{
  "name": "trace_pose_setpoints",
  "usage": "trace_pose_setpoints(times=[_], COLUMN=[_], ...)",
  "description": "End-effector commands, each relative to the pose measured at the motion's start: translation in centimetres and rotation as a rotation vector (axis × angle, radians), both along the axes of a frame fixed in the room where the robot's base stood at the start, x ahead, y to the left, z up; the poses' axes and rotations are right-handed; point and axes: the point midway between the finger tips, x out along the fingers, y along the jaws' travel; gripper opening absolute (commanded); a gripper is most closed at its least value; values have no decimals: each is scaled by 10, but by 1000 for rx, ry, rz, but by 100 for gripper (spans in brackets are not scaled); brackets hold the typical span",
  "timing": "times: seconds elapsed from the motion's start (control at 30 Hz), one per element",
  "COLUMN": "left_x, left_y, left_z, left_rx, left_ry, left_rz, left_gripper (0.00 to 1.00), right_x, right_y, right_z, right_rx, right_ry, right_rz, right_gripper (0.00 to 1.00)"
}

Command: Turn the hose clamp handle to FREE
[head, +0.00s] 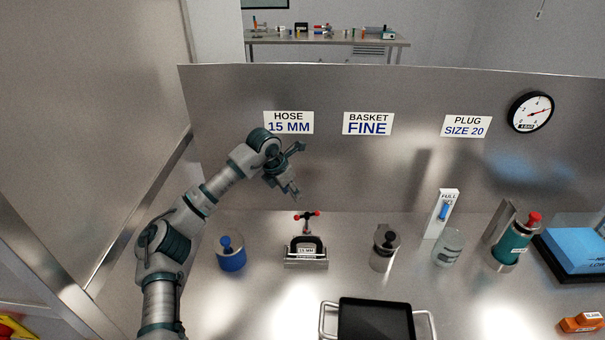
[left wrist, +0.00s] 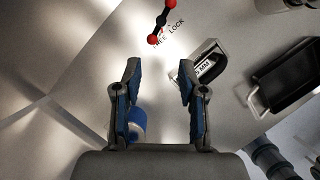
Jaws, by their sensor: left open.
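The hose clamp handle (head: 307,216) is a dark bar with a red ball at each end, standing behind the hose piece marked 15 MM. In the left wrist view the handle (left wrist: 162,21) lies beyond the fingertips, slanted from lower left to upper right. Printed FREE and LOCK marks (left wrist: 169,34) show beside it; which one it points at I cannot tell. My left gripper (head: 297,171) is open and empty, up above the handle and apart from it. Its two fingers also show in the left wrist view (left wrist: 160,68). My right gripper is not in view.
The 15 MM piece (head: 306,263) has a black arched grip. A blue pot (head: 231,258) stands left of it, a metal canister (head: 383,254) right. A black tray (head: 375,320) is in front. The panel (head: 400,180) rises behind; bare bench lies between things.

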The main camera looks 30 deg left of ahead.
Motion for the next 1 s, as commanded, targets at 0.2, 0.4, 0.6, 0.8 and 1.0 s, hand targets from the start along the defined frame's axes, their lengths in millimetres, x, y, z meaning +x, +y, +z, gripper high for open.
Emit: trace_pose_setpoints(times=[0.2,0.4,0.6,0.8,1.0], left_x=[-8,-15,-22,-29,-32], left_y=[-19,-35,-49,-61,-67], left_z=[43,65,85,100,105], left_rx=[9,16,15,9,2], left_ry=[19,29,23,8,-7], left_rz=[170,336,501,641,716], left_gripper=[41,41,41,41,41], right_x=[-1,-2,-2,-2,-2], right_y=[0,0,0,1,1], right_z=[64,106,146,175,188], right_rx=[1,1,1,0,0], right_ry=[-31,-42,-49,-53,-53], right_rz=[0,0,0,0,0], right_gripper=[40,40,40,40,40])
